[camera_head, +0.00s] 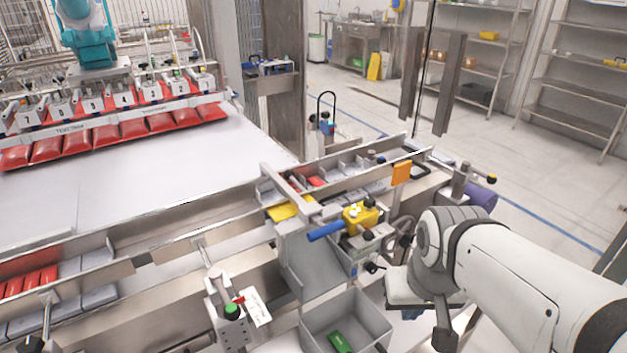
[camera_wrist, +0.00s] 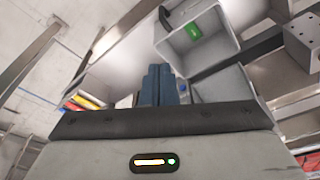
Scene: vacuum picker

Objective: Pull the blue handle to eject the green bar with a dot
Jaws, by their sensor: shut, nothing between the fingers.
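The blue handle (camera_head: 325,232) sticks out to the left from a yellow block (camera_head: 360,217) on the line's side rail. A green bar (camera_head: 338,341) lies in the open grey bin (camera_head: 372,320) below. It also shows in the wrist view (camera_wrist: 193,31), with a small pale mark; I cannot tell if this is a dot. My gripper (camera_wrist: 157,72) is shut and empty, its dark fingers together in the wrist view. In the head view my wrist is right of the bin and below the blue handle, apart from it. My fingertips are hard to make out there.
A grey chute (camera_head: 312,270) slopes below the handle toward the bin. A yellow pack (camera_head: 284,211) and red packs lie in the channel behind. A post with a green button (camera_head: 231,309) stands to the left. Metal rails and an orange plate (camera_head: 401,173) border the handle area.

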